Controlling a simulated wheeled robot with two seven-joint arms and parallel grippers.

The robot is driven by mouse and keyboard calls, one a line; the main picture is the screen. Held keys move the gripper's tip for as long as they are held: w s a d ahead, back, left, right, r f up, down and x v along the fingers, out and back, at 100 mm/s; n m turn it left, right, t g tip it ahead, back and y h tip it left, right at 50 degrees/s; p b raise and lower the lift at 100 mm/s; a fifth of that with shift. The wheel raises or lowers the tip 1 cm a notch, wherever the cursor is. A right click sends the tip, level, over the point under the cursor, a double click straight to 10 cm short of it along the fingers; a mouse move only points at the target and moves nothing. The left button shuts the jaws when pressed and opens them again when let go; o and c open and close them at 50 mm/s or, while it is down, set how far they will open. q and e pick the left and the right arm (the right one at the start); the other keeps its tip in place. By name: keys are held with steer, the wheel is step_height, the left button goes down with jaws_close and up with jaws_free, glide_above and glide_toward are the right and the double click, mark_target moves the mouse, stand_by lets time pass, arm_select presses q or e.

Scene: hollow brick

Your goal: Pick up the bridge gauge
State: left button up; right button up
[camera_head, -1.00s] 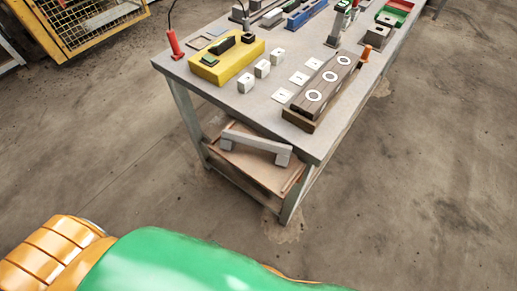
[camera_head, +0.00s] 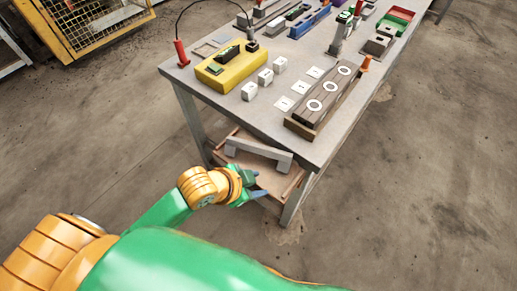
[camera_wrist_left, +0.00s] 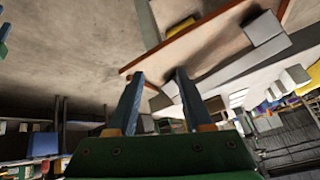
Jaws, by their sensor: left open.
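The bridge gauge (camera_head: 257,150) is a grey bar with a block-like foot at each end. It rests on the wooden lower shelf (camera_head: 270,178) under the workbench. My left gripper (camera_head: 256,184) is in front of the shelf, near its front edge, apart from the gauge. In the left wrist view its two blue fingers (camera_wrist_left: 158,78) are spread with nothing between them. There the gauge (camera_wrist_left: 228,66) lies beyond the fingertips, its bar running diagonally toward the upper right. My right gripper is not in view.
The workbench top (camera_head: 230,110) lies above the shelf. It carries a yellow box (camera_head: 230,70), small white blocks (camera_head: 265,76) and a dark wooden holder with white rings (camera_head: 328,95). A bench leg (camera_head: 292,203) stands right of my gripper. The floor in front is clear.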

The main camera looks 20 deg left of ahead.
mark_target(257, 148)
arm_select(q)
steer(key=w+m, duration=0.1)
steer(key=w+r+m, duration=0.1)
steer(key=m, duration=0.1)
steer(key=w+d+r+m+h, duration=0.1)
steer(key=m, duration=0.1)
steer(key=shift+w+r, duration=0.1)
steer(key=shift+w, duration=0.1)
steer(key=w+a+m, duration=0.1)
steer(key=a, duration=0.1)
steer(key=w+a+r+m, duration=0.1)
steer(key=a, duration=0.1)
steer(key=w+a+r+m, duration=0.1)
steer(key=a+m, duration=0.1)
steer(key=shift+w+r+y, duration=0.15)
steer(key=shift+w+y, duration=0.15)
steer(key=shift+w, duration=0.1)
steer(key=x, duration=0.7)
steer(key=shift+s, duration=0.1)
jaws_close()
steer(key=shift+r, duration=0.1)
